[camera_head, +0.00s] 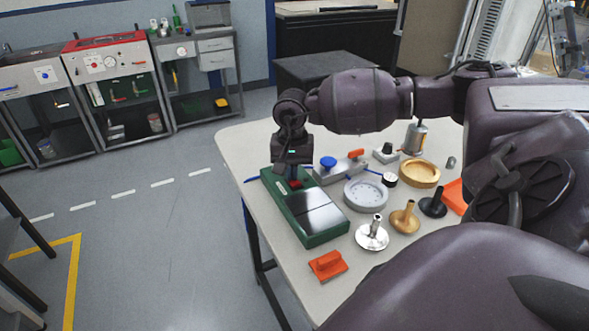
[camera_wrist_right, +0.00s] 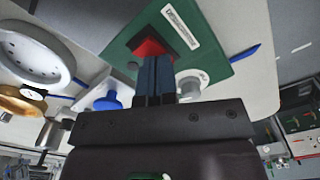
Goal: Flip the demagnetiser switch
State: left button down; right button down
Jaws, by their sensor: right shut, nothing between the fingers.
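The demagnetiser (camera_head: 318,228) is a green box with dark plates on top, lying on the near left part of the table. Its red switch (camera_head: 295,184) is at the far end, partly hidden by my right gripper. In the right wrist view the red switch (camera_wrist_right: 150,47) sits in a dark square on the green top (camera_wrist_right: 185,62), beside a white label. My right gripper (camera_wrist_right: 156,58) is shut and empty, its blue-grey fingertips at the switch. I cannot tell whether they touch it. My left gripper is not in view.
The table (camera_head: 240,150) also holds a grey ring housing (camera_head: 366,194), a brass ring (camera_head: 420,173), a blue-knobbed fixture (camera_head: 328,163), several small stemmed parts and an orange block (camera_head: 327,265). The floor to the left is open.

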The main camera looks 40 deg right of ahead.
jog(key=shift+r, duration=0.35)
jog(key=shift+r+p, duration=1.5)
jog(key=shift+r, duration=1.5)
